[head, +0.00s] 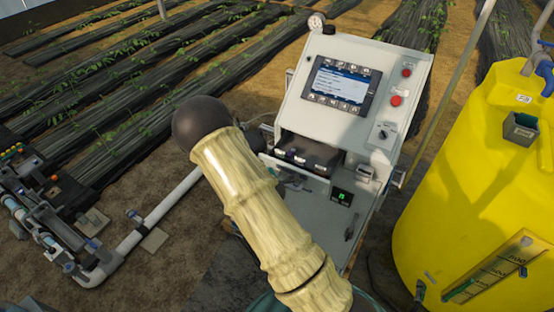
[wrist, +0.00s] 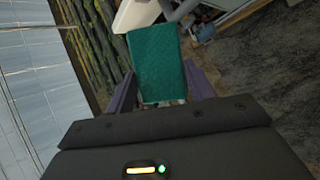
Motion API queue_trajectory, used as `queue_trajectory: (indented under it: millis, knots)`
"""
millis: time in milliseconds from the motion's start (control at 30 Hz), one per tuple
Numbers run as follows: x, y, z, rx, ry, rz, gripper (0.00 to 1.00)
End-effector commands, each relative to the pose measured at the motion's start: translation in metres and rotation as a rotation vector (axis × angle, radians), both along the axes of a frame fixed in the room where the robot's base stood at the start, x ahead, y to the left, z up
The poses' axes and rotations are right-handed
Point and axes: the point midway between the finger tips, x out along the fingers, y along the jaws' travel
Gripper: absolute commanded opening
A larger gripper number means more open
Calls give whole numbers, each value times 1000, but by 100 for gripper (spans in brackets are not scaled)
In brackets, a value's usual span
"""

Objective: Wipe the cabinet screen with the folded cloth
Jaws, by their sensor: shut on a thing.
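The cabinet (head: 385,128) is pale grey with a sloped front, right of centre in the head view. Its screen (head: 341,86) is lit blue and white in a dark frame with a row of buttons above and below; nothing covers it. The folded cloth (wrist: 157,62) is green and flat, sticking out ahead of my gripper (wrist: 160,88) in the wrist view. The two purple fingers are shut on its near end. My gripper and the cloth cannot be made out in the head view, where my sleeved arm fills the middle. The cloth's distance from the screen cannot be told.
Red buttons (head: 396,101) sit right of the screen, and an open drawer or shelf (head: 308,152) is below it. A yellow tank (head: 480,190) stands close on the right. White pipework (head: 160,210) runs along the ground at left, before planted rows.

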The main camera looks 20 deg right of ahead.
Motion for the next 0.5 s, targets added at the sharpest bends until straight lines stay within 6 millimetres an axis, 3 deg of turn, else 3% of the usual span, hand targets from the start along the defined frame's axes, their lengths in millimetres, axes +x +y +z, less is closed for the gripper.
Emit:
queue_trajectory:
  millis: [133, 500]
  knots:
    - [-20, 18, -40, 2, 1, 99, 25]
    - [-28, 27, -114, 4, -4, 148, 25]
